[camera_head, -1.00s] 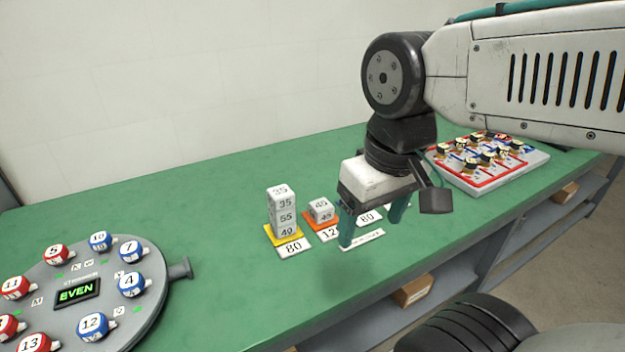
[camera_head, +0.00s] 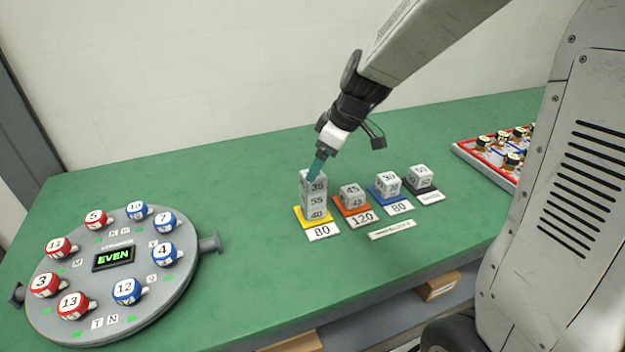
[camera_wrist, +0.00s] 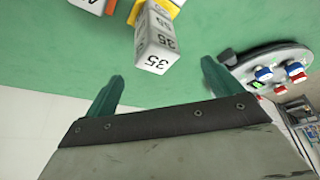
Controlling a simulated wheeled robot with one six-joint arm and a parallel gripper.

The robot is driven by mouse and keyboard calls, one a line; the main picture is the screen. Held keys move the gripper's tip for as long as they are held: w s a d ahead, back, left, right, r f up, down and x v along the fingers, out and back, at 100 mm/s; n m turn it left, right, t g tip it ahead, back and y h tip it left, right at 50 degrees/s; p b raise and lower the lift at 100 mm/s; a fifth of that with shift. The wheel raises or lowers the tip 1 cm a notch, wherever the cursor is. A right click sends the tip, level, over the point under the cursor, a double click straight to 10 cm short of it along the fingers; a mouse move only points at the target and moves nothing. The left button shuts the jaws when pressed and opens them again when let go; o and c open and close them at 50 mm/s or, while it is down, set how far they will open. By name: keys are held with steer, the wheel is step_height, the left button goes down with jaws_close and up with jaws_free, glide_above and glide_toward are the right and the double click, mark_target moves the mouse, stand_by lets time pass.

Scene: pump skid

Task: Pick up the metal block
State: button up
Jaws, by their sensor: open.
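A stack of grey metal blocks stands on a yellow pad (camera_head: 301,217) labelled 80. Its top block, marked 35 (camera_head: 316,187), sits above blocks marked 55 and 40. My gripper (camera_head: 317,166) points down at the stack's top from above, and its teal fingertip overlaps the top block's upper edge in the head view. In the wrist view the 35 block (camera_wrist: 157,52) lies ahead, roughly between the two open teal fingers (camera_wrist: 162,82), with green table visible on both sides. The gripper is empty. Contact with the block cannot be told.
Shorter block piles stand right of the stack on orange (camera_head: 353,217), blue (camera_head: 374,195) and black (camera_head: 412,192) pads. A white label strip (camera_head: 391,229) lies in front. A round grey board (camera_head: 110,285) with numbered knobs is at left, a tray of pieces (camera_head: 475,156) at right.

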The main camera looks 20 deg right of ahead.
steer(key=x, duration=0.6)
steer(key=shift+w+d+f, duration=0.1)
steer(key=shift+w+d, duration=0.05)
steer(key=shift+d, duration=0.15)
steer(key=c, duration=1.3)
